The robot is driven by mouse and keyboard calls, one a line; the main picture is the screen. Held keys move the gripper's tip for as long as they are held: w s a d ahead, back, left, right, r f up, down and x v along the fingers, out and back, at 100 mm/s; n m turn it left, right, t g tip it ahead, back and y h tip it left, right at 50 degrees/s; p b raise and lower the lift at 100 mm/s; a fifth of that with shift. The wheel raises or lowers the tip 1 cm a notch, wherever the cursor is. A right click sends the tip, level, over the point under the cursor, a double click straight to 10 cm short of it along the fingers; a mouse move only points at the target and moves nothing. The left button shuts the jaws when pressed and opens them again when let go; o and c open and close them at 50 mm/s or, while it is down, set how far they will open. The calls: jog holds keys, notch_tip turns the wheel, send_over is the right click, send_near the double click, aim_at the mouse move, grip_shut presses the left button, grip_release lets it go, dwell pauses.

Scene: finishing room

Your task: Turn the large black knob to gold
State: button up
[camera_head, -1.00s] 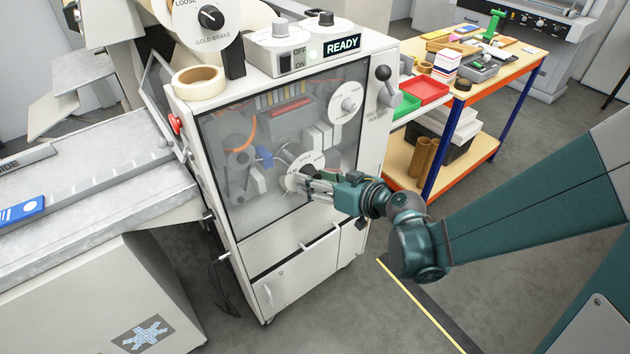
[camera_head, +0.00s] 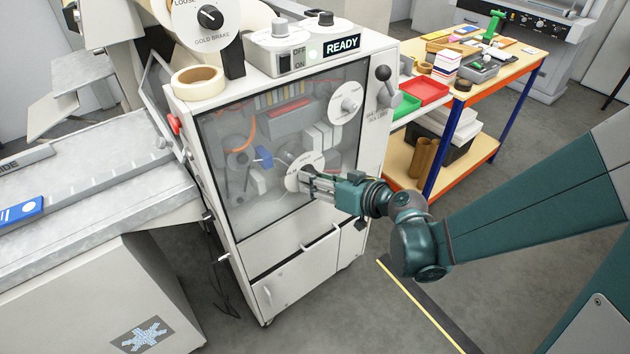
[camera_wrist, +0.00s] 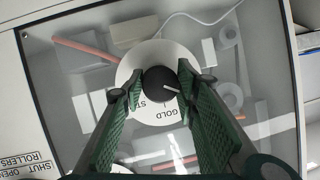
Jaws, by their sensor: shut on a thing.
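The large black knob (camera_wrist: 160,82) sits in the middle of a round white dial (camera_wrist: 125,75) on the machine's glass front. The dial reads "GOLD" and a partly hidden word starting "ST". The knob's white pointer line points right and slightly down in the wrist view, away from the "GOLD" lettering below it. My gripper (camera_wrist: 161,86) has one finger on each side of the knob and is shut on it.
A ball-topped lever (camera_head: 383,76) stands at the machine's right corner. A "GOLD BRAKE" dial (camera_head: 210,40) and a tape roll (camera_head: 198,82) are at the top left. A workbench (camera_head: 480,130) stands behind right.

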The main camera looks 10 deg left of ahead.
jog(key=m+g+y+b, duration=0.1)
jog(key=m+y+b, duration=0.1)
jog(key=m+b, duration=0.1)
jog(key=shift+f+m+y+b, duration=0.15)
jog(key=shift+m+y+b, duration=0.25)
jog(key=shift+m, duration=0.2)
jog(key=m+y, duration=0.1)
jog(key=m, duration=0.3)
jog(key=shift+g+y+b, duration=0.3)
jog(key=shift+y+b, duration=0.05)
jog(key=shift+y, duration=0.05)
jog(key=o, duration=0.9)
jog(key=shift+d, duration=0.1)
jog(key=shift+v, duration=5.9)
